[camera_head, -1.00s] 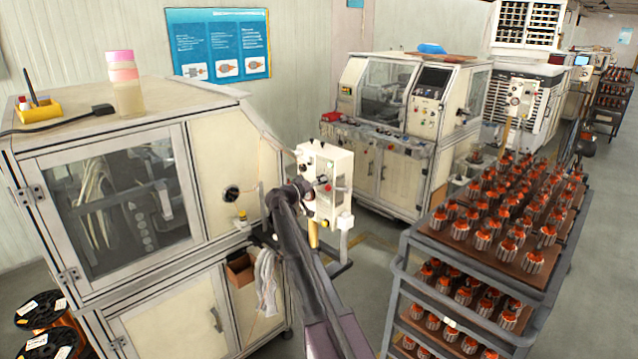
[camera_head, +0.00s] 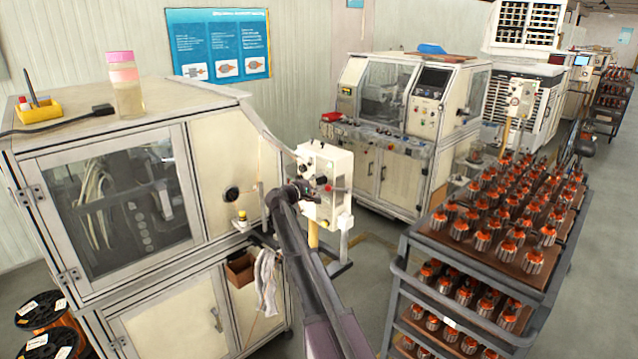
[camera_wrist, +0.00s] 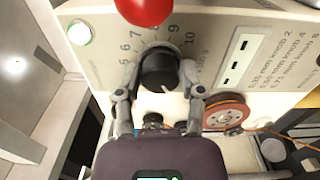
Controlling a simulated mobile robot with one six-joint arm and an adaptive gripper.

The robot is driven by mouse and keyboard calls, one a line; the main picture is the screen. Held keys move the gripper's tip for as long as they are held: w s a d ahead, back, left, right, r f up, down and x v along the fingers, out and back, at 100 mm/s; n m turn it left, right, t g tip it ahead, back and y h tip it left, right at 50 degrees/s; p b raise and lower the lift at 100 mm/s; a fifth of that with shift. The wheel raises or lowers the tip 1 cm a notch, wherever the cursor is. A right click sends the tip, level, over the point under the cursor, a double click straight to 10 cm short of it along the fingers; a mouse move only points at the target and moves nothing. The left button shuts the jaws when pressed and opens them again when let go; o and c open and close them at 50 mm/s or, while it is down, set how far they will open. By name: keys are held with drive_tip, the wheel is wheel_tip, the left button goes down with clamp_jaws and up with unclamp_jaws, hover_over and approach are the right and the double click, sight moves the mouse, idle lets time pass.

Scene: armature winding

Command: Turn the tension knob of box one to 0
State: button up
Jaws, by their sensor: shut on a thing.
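The tension box is a cream box (camera_head: 338,163) on a post beside the near winding machine in the head view; its front panel fills the wrist view (camera_wrist: 265,75). The black tension knob (camera_wrist: 158,70) sits on that panel, with a printed scale above and around it; 5 to 10 are readable. A short white mark shows on the knob's lower right edge. My gripper (camera_wrist: 160,80) has one finger on each side of the knob and is shut on it. In the head view, my gripper (camera_head: 300,190) is at the box's front, and the knob cannot be made out.
A red button (camera_wrist: 145,8), a pale green lamp (camera_wrist: 79,33) and a reddish wheel with orange wire (camera_wrist: 226,113) are close around the knob. Panel text lists wire sizes and knob values. A rack of armatures (camera_head: 405,275) stands right of my arm. A second box (camera_head: 521,95) stands farther back.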

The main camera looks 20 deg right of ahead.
drive_tip(key=shift+w+r+n, duration=0.1)
drive_tip(key=shift+w+n, duration=0.05)
drive_tip(key=shift+n, duration=1.35)
drive_tip(key=o, duration=1.2)
drive_tip(key=shift+d, duration=0.1)
drive_tip(key=shift+c, duration=0.2)
drive_tip(key=v, duration=1.2)
